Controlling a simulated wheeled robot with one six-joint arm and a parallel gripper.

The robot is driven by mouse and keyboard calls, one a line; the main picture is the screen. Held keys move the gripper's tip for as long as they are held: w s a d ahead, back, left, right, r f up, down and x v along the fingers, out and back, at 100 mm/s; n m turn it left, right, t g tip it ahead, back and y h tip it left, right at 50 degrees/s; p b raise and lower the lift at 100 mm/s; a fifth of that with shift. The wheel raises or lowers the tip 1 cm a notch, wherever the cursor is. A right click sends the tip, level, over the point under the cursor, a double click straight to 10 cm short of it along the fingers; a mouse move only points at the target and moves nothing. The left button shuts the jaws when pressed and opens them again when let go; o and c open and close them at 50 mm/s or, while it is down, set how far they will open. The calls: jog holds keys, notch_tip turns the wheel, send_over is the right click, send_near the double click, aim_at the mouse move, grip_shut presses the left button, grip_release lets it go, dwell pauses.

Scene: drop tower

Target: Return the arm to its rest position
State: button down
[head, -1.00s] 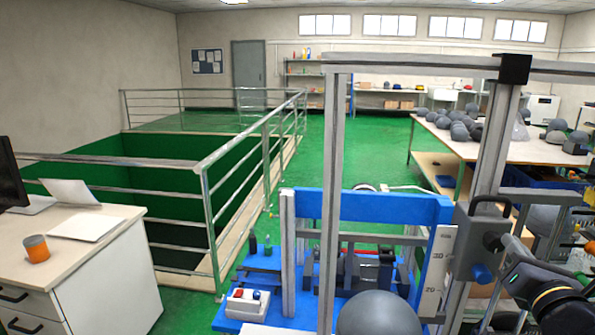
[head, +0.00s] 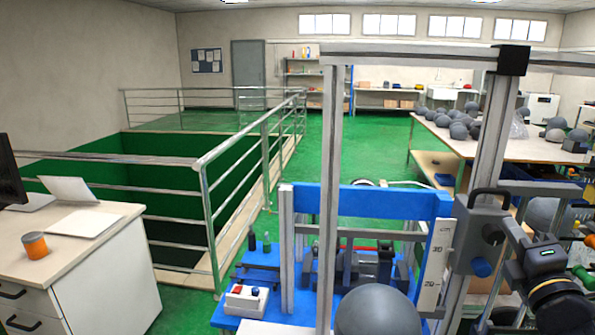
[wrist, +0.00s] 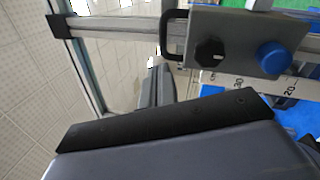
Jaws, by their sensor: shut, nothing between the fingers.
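My arm (head: 550,285) is at the right edge of the head view, folded beside the drop tower. My gripper (wrist: 158,90) fills the lower part of the wrist view; its fingers are shut with nothing between them. Its fingertips are hard to make out in the head view. The drop tower's grey box (head: 476,240), with a blue knob (head: 482,267) and a black handle, is on the right post, just left of my arm. The box (wrist: 235,42) also shows at the top of the wrist view, apart from my gripper.
The tower's metal post (head: 329,200) and blue crossbar (head: 385,204) stand ahead. A grey dome (head: 378,313) sits at its base. A table (head: 480,150) with several grey domes is behind at right. A desk (head: 100,235) and railing (head: 210,220) are at left.

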jog(key=m, duration=0.3)
jog(key=m+t+b, duration=0.1)
jog(key=m, duration=0.6)
jog(key=shift+d+r+t, duration=0.25)
jog(key=shift+r+t, duration=0.05)
jog(key=shift+r, duration=0.05)
jog(key=shift+h, duration=0.3)
